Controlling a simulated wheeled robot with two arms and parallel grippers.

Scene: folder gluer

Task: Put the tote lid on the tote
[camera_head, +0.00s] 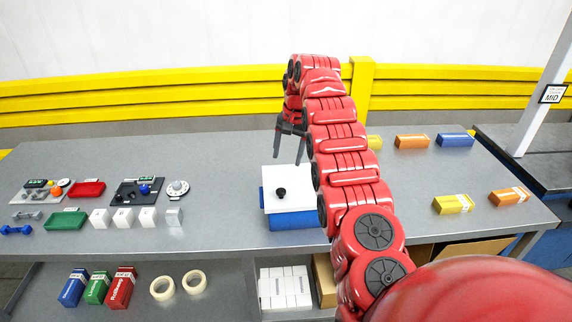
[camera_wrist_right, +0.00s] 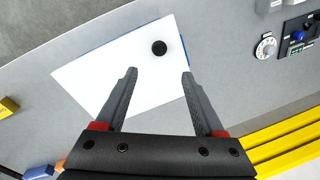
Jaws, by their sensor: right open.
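The tote (camera_head: 295,221) is a blue box on the grey bench, right of the middle of the head view. The white tote lid (camera_head: 300,180) with a black knob (camera_head: 281,193) lies over its top. A thin blue strip of tote shows along the lid's left side, so the lid looks slightly off-centre; I cannot tell if it is fully seated. In the right wrist view the lid (camera_wrist_right: 110,75) and knob (camera_wrist_right: 159,47) lie beyond the fingertips. My right gripper (camera_head: 288,160) is open and empty above the lid, apart from the knob. My left gripper is out of view.
Trays, dumbbells and white blocks stand on the bench's left, including a green tray (camera_head: 67,224). Yellow, orange and blue boxes, such as the blue box (camera_head: 455,140), stand on the right. A yellow rail (camera_head: 150,92) runs behind.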

